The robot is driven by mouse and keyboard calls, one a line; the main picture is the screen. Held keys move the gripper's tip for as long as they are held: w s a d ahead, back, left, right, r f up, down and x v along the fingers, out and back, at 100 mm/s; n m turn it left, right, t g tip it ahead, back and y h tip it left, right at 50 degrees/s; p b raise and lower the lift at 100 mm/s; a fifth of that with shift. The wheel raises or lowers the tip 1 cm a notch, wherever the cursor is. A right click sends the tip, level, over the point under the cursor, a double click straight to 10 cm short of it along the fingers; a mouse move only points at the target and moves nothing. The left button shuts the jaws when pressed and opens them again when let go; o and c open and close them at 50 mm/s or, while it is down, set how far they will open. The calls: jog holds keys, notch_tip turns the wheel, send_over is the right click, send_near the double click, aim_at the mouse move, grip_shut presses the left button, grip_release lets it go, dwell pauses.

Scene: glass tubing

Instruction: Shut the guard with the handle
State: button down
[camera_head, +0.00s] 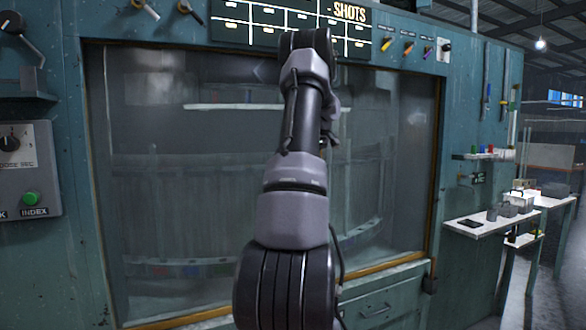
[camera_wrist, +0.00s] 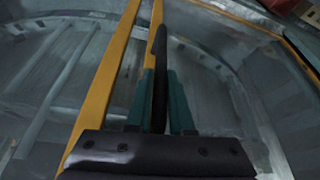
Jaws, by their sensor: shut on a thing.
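The guard is a large glazed panel (camera_head: 390,150) on the front of the teal machine, with a yellow frame edge (camera_head: 434,215) visible at the right and along the bottom. In the wrist view, a dark bar-like handle (camera_wrist: 160,85) stands between the two teal fingers of my gripper (camera_wrist: 161,98), which is shut on it. A yellow frame strip (camera_wrist: 105,90) runs just left of the fingers, and a second yellow strip (camera_wrist: 151,35) lies close beside the handle. In the head view my own arm covers the middle of the guard and hides the gripper and handle.
A control box with a green button (camera_head: 30,199) is on the left. A lit board (camera_head: 290,22) is above the guard. Tools and small knobs hang at the upper right. A white shelf (camera_head: 470,224) with small items stands at the right. A drawer (camera_head: 376,310) is below.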

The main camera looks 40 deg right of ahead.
jog(key=shift+s+d, duration=0.2)
jog(key=shift+d, duration=0.4)
jog(key=shift+s+d, duration=0.2)
jog(key=shift+d, duration=0.35)
jog(key=shift+r, duration=0.1)
jog(key=c, duration=0.8)
grip_release()
jog(key=shift+d, duration=0.2)
jog(key=shift+a, duration=0.1)
jog(key=v, duration=1)
jog(key=shift+s+r, duration=0.2)
jog(key=shift+r, duration=0.05)
